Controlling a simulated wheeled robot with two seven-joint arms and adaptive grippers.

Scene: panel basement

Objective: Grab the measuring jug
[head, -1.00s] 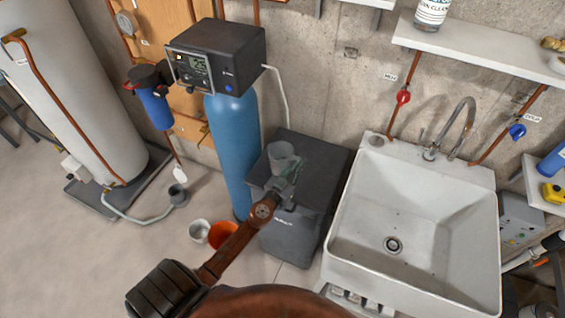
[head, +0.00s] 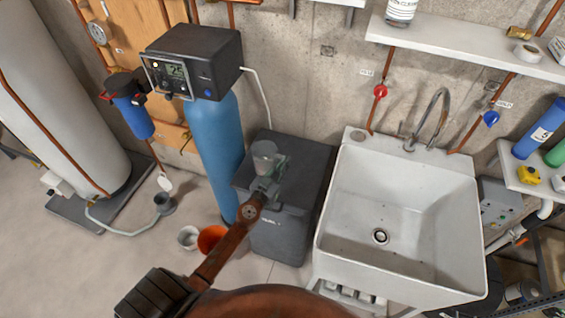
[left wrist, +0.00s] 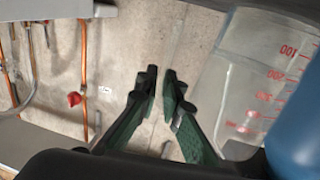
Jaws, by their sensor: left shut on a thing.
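The measuring jug (head: 264,158) is a clear, greyish cup with red graduations. In the head view it shows over the dark lid of the grey box-shaped tank (head: 278,238) beside the blue cylinder; I cannot tell whether it touches the lid. My left gripper (head: 275,170) reaches up to its near right side. In the left wrist view the jug (left wrist: 255,80) fills the right part, with its red marks in sight. The green-padded fingers (left wrist: 159,92) are close together beside its wall, shut on it; the gripped part is hard to make out. My right gripper is out of view.
A blue cylinder (head: 214,140) with a dark control head (head: 195,62) stands left of the tank. A white sink (head: 400,215) with a curved tap stands to the right. An orange bucket (head: 211,239) is on the floor. A shelf (head: 465,48) hangs above the sink.

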